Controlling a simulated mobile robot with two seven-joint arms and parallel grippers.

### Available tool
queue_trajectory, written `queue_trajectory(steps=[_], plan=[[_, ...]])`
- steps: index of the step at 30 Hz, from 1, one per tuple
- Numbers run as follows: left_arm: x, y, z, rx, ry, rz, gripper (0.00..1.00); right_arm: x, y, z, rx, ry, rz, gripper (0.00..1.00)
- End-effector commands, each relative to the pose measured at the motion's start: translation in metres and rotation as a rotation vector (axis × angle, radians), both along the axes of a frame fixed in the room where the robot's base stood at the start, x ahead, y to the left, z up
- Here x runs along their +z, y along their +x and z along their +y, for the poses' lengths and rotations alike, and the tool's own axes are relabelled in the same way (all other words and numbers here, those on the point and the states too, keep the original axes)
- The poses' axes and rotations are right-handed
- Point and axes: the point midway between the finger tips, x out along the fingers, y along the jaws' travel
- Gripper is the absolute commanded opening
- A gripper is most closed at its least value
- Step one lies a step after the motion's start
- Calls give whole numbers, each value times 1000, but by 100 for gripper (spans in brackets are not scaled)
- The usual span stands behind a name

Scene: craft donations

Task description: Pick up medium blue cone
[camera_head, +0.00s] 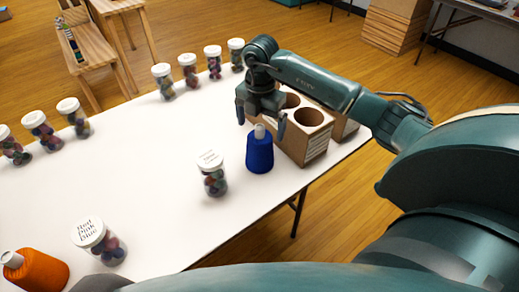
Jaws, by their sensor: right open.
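The blue cone (260,154) is a thread cone with a pale tip, standing upright on the white table near its right edge. My right gripper (261,117) is above it, pointing down, with its two fingers apart around the height of the cone's tip. The fingers look to be on either side of the tip, though I cannot tell whether they touch it. My left gripper does not show in the head view.
A cardboard box with round holes (308,142) stands right beside the blue cone. A jar with a white lid (212,175) is close on its left. Several more jars line the table's far side. An orange cone (38,271) is at the lower left. The table's middle (140,150) is clear.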

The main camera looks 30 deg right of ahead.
Motion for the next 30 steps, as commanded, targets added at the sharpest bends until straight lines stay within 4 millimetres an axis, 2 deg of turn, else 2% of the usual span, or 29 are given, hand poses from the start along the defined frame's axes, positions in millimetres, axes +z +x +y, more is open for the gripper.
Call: queue_trajectory(steps=[7,16,25,30], plan=[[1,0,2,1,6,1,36,-20,0,0,1,1,3,94],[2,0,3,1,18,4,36,-60,2,0,3,2,1,94],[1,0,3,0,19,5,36,-64,2,0,3,2,-1,93],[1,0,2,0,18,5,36,-64,2,0,3,2,-1,79]])
